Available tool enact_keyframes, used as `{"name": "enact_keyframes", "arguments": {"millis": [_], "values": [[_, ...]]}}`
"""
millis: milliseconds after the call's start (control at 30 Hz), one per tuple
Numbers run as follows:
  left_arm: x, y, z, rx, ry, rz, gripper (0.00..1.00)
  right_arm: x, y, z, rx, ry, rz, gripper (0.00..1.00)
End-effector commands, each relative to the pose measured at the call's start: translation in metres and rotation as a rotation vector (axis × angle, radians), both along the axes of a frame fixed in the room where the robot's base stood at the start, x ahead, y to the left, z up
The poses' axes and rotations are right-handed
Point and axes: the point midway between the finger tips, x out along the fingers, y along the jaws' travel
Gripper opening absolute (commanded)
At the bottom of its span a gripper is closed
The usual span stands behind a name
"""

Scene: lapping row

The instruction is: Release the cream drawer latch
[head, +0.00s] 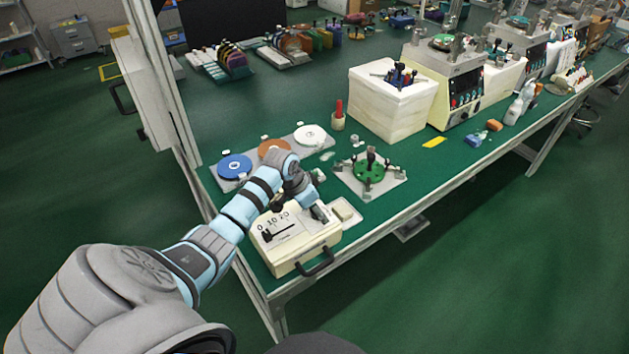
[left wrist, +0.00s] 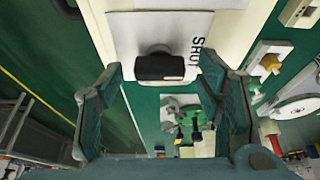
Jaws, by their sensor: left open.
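The cream drawer unit (head: 298,252) sits at the near left corner of the green bench. Its top carries a 0, 10, 20 scale with a black pointer, and a black pull handle (head: 315,262) is on its front. In the left wrist view, a black latch knob (left wrist: 160,67) stands on a white plate (left wrist: 165,30) with partly covered lettering that looks like "SHUT". My left gripper (head: 316,208) is at the unit's far right side. In the left wrist view, it is open (left wrist: 162,98), its fingers either side of the knob, with visible gaps. My right gripper is not in view.
A small pale block on a tray (head: 344,211) lies beside the unit. Behind are a green disc fixture (head: 372,171) and a grey tray with blue, orange and white discs (head: 228,180). A white box (head: 388,108) stands farther back.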

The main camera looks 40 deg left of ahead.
Motion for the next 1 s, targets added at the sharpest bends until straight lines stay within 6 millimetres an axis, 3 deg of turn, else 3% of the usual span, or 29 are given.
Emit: {"name": "enact_keyframes", "arguments": {"millis": [167,400,467,767,1000], "values": [[0.0001,0.0000,0.0009,0.000,0.000,0.000,0.57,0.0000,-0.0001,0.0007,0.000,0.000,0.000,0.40],[-0.0001,0.0000,0.0010,-0.001,-0.001,0.001,0.18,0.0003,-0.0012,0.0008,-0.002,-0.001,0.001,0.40],[-0.0001,0.0001,0.0010,-0.001,-0.001,0.001,0.12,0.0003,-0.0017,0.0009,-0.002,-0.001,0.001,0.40],[0.0002,0.0003,0.0012,-0.001,-0.001,-0.033,0.12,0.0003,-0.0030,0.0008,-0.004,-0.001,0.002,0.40],[0.0010,0.0013,0.0012,-0.002,-0.001,-0.152,0.12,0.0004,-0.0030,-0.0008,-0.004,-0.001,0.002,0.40]]}}
